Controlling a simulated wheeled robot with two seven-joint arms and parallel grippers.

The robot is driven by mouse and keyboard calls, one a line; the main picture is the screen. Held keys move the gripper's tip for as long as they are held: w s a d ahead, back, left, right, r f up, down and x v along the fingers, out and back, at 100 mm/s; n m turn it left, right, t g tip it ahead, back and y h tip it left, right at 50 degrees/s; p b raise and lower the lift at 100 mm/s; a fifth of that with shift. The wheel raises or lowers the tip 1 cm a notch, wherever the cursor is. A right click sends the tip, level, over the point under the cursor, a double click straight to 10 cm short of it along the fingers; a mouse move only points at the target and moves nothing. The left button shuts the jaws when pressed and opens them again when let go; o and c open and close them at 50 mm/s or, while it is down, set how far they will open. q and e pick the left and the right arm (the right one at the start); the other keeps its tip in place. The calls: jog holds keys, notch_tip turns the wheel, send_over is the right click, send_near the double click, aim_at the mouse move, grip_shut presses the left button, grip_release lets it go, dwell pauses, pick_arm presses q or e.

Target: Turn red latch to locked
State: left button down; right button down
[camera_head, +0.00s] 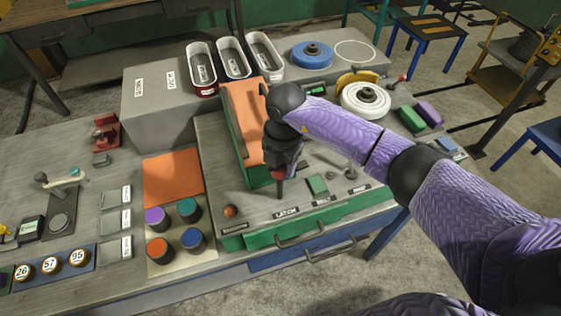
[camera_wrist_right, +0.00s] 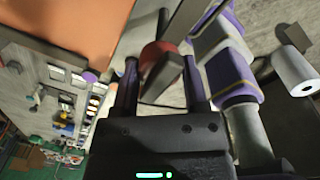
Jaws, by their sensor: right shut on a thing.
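The red latch (camera_head: 280,187) stands on the grey panel of the green-fronted unit, just behind a label reading LATCH (camera_head: 286,212). My right gripper (camera_head: 281,172) comes down over it from above and is shut on it, hiding its upper part. In the right wrist view, a red rounded part (camera_wrist_right: 156,53) shows between the two dark fingers of the gripper (camera_wrist_right: 162,80). Whether the latch stands at locked cannot be read. My left gripper is not in view.
An orange-topped raised block (camera_head: 244,115) stands close behind the gripper. A small green block (camera_head: 317,185) and dark knobs sit to the right. A reddish-brown ball knob (camera_head: 230,211) sits to the left. White bins (camera_head: 202,68) and a white wheel (camera_head: 366,98) stand behind.

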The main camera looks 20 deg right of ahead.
jog(key=n+b, duration=0.1)
jog(key=n, duration=0.3)
jog(key=n+b, duration=0.2)
jog(key=n, duration=0.2)
jog(key=shift+w+n, duration=0.1)
jog(key=shift+n, duration=0.3)
jog(key=n+b, duration=0.1)
jog(key=n, duration=0.1)
jog(key=shift+n+b, duration=0.3)
jog(key=shift+b, duration=0.05)
jog(key=n+b, duration=0.2)
jog(key=n, duration=0.2)
jog(key=shift+g, duration=0.3)
jog(key=shift+n+b, duration=0.4)
jog(key=shift+n, duration=0.4)
jog(key=shift+r, duration=0.1)
jog(key=shift+c, duration=0.5)
grip_release()
